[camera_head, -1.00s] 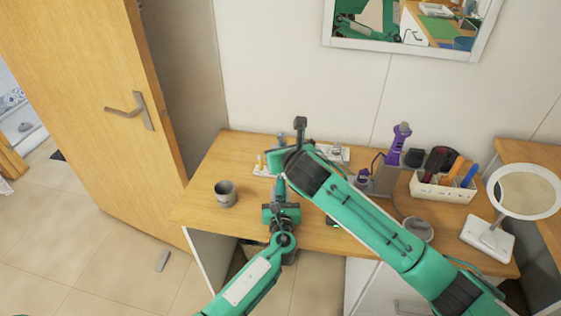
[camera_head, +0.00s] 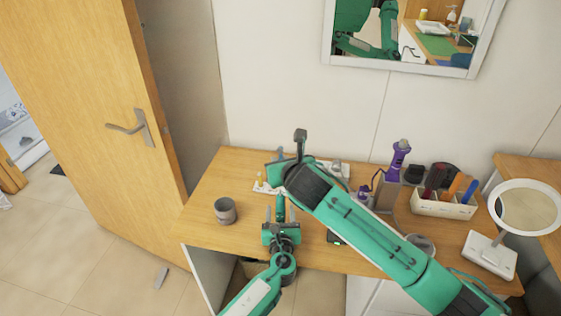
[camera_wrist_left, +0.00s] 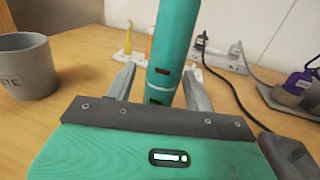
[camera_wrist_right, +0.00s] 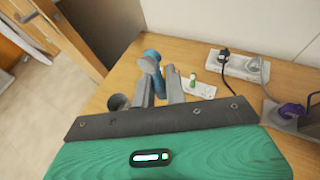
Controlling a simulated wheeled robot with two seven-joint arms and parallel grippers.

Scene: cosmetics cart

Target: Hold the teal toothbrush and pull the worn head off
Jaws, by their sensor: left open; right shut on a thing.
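The teal toothbrush (camera_wrist_left: 175,45) stands with its thick handle between the spread fingers of my left gripper (camera_wrist_left: 160,88) in the left wrist view. Its handle also shows in the head view (camera_head: 281,208). My left gripper is open, with gaps between its fingers and the handle. My right gripper (camera_wrist_right: 160,88) is shut on the toothbrush, and a blue-teal rounded end (camera_wrist_right: 151,60) shows by its fingertips. My right arm hides most of this hold in the head view. I cannot make out the worn head clearly.
A grey mug (camera_head: 225,211) stands on the wooden desk at left. A low white holder (camera_wrist_left: 118,62) with small coloured pieces and a white power strip (camera_wrist_right: 238,65) with cables lie behind.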

